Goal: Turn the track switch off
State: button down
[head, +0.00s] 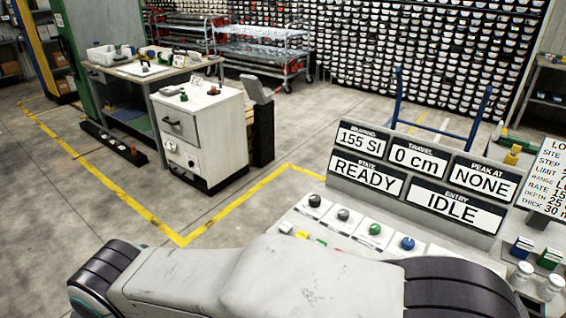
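I cannot pick out the track switch for certain; no label naming it is readable. A sloped control panel (338,238) in front of me carries a row of knobs: a black one (315,200), a grey one (343,214), a green one (375,228) and a blue one (407,243). Behind them a display board (405,205) reads "READY", "0 cm", "NONE" and "IDLE". My own white arm link fills the bottom foreground and may hide the panel's near part. My gripper is not in view.
A white cabinet (225,133) with small controls stands at left, beside a workbench (140,75). A low dark rail (110,150) lies on the floor there. Yellow lines mark open grey floor (235,205). Small bottles and boxes stand at right. Carts and full racks line the back.

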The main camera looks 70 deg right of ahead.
aim_at(315, 200)
jog(key=z, duration=3.5)
